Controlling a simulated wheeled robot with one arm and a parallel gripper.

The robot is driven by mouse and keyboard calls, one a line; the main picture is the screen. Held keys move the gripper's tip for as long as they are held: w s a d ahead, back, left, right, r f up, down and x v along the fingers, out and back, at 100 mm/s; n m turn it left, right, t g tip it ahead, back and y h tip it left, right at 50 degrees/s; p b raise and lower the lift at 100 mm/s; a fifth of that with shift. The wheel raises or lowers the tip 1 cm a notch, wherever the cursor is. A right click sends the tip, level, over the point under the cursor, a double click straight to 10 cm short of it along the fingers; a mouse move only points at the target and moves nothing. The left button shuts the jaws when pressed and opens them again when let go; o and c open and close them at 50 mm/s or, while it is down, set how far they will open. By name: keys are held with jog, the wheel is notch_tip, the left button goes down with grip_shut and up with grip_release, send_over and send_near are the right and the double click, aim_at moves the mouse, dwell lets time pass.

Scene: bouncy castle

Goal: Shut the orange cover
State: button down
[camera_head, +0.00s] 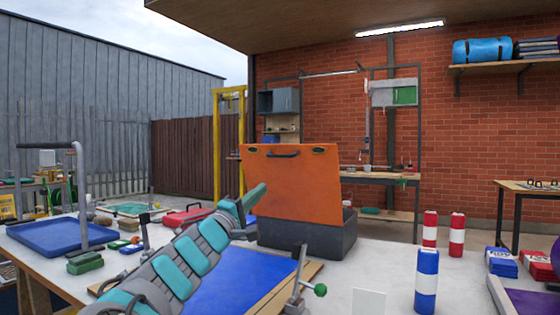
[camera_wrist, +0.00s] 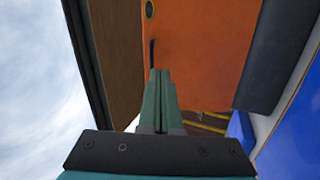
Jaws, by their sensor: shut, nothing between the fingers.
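The orange cover (camera_head: 290,185) stands raised, about upright, on a dark grey box (camera_head: 310,238) on the table. It has a dark handle (camera_head: 283,155) near its top edge and two dark oval fittings. My gripper (camera_head: 262,188) is in front of the cover's left part in the head view, its fingers shut and empty. In the wrist view the green fingers (camera_wrist: 160,75) are together, with the orange cover (camera_wrist: 205,45) beyond them and the handle (camera_wrist: 152,52) close to their tips in the picture. I cannot tell whether they touch the cover. The box's inside is hidden.
A blue tray (camera_head: 60,237), a green block (camera_head: 85,263) and a red case (camera_head: 187,215) are on the table's left. Red-white cans (camera_head: 430,230) and a blue-white can (camera_head: 427,280) stand right of the box. A clamp with a green knob (camera_head: 320,290) is in front.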

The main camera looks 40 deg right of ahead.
jog(key=w+d+r+n+p, duration=0.1)
jog(key=w+d+r, duration=0.2)
jog(key=d, duration=0.2)
jog(key=w+d+r+n+t+p, duration=0.1)
jog(key=w+d+r+p, duration=0.1)
jog(key=d, duration=0.3)
jog(key=shift+w+r+t+h+p, duration=0.3)
jog(key=shift+w+r+h, duration=0.1)
jog(key=shift+w+r, duration=0.35)
jog(key=shift+d, duration=0.15)
